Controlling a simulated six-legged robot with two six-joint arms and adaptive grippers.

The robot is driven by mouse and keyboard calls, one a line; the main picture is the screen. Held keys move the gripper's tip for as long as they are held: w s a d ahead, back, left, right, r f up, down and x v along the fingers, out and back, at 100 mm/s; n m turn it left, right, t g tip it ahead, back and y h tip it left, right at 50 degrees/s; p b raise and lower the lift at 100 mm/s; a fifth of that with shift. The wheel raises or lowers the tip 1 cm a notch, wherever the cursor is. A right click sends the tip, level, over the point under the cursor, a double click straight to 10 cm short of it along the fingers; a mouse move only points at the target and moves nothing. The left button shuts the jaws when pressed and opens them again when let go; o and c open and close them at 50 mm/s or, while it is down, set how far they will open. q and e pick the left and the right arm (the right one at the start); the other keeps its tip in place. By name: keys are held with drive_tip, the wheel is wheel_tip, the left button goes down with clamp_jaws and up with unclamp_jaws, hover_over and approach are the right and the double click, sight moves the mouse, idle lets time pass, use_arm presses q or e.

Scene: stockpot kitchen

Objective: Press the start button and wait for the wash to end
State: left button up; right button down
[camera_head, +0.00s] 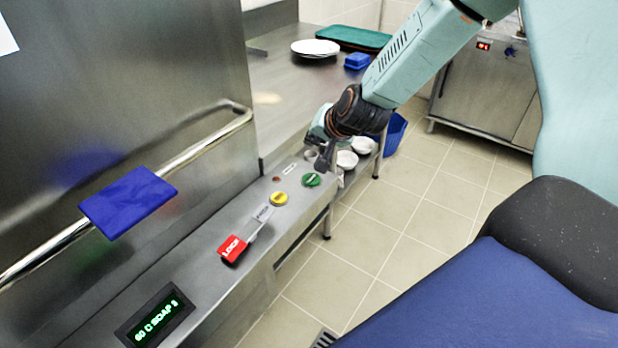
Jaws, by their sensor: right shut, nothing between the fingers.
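A green round button (312,180) sits on the sloping steel control strip (200,285) of the washing machine. A yellow round button (279,199) sits nearer along the same strip. My right gripper (322,162) is shut and empty, pointing down just behind the green button; I cannot tell whether it touches it. A lit display (155,317) at the near end of the strip shows green text that seems to read "60 C SOAP 3". A large steel hood (130,80) with a bar handle (205,145) stands at the left. My left gripper is out of view.
A red lever tab (233,249) stands up from the strip. A blue pad (128,203) is on the hood's bar. White plates (315,48), a green tray (352,38) and a small blue block (357,61) lie on the back counter. Bowls (347,159) stand below it.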

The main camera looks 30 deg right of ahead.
drive_tip(key=b, duration=0.8)
hover_over(314, 180)
wheel_tip(314, 180, down, 8)
drive_tip(key=shift+r, duration=0.1)
drive_tip(key=shift+f, duration=0.35)
drive_tip(key=shift+w+a+f+b, duration=0.1)
drive_tip(key=shift+f+b, duration=0.15)
drive_tip(key=shift+b, duration=0.05)
drive_tip(key=shift+r, duration=0.1)
